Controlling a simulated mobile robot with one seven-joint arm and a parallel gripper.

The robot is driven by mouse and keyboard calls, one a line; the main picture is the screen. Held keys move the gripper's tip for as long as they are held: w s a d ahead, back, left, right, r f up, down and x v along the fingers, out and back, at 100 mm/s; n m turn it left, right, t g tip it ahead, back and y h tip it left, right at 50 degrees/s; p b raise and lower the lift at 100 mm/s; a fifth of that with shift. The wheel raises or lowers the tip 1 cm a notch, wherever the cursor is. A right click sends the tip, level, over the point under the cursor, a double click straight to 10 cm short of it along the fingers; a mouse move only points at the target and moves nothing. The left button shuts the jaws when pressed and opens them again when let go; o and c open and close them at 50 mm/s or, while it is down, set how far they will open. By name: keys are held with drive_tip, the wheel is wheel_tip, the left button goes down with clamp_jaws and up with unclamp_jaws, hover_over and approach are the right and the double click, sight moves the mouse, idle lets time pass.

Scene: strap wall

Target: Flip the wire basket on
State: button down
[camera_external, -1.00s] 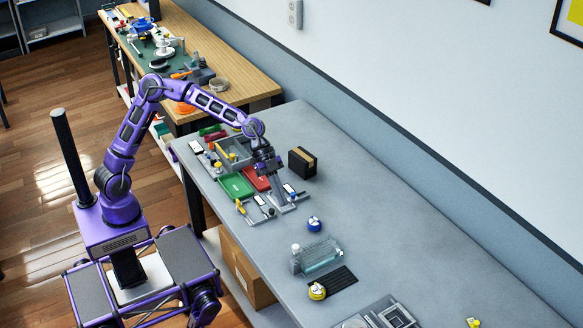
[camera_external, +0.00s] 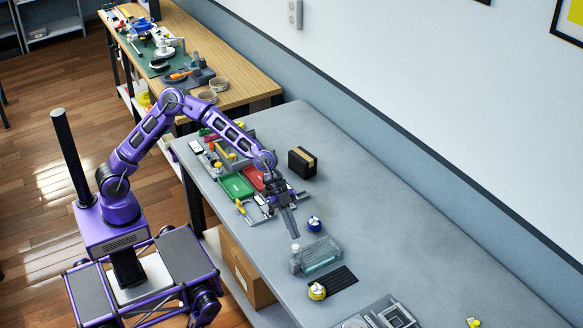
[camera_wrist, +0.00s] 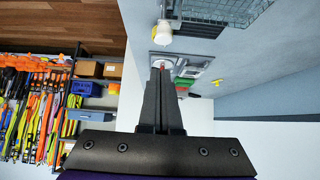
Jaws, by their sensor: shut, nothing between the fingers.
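The wire basket (camera_external: 320,255) stands on the grey table, a see-through grey mesh box with a pale blue-green lower part. Its mesh (camera_wrist: 225,10) also shows at the top of the wrist view. A small white knob-like piece (camera_external: 295,248) is at its left end; it shows in the wrist view (camera_wrist: 162,33) just beyond my fingertips. I cannot tell whether it is joined to the basket. My gripper (camera_external: 294,235) is shut and empty, pointing down beside the basket's left end. Its fingers (camera_wrist: 160,72) look apart from the white piece.
A black slatted mat (camera_external: 342,280) and a yellow round item (camera_external: 317,291) lie in front of the basket. A blue round item (camera_external: 314,224) stands behind it. Green (camera_external: 236,186) and red trays are to the left.

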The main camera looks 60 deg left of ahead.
drive_tip(key=f, duration=0.3)
drive_tip(key=shift+a+f, duration=0.2)
drive_tip(key=shift+f, duration=0.05)
wheel_tip(320, 180, down, 4)
drive_tip(key=b, duration=0.3)
drive_tip(key=shift+f, duration=0.2)
drive_tip(key=shift+a, duration=0.1)
wheel_tip(320, 180, up, 4)
drive_tip(key=shift+f+p, duration=0.1)
drive_tip(key=shift+p, duration=0.65)
approach(297, 248)
drive_tip(key=v, duration=0.3)
drive_tip(key=shift+a+r, duration=0.15)
drive_tip(key=shift+r, duration=0.25)
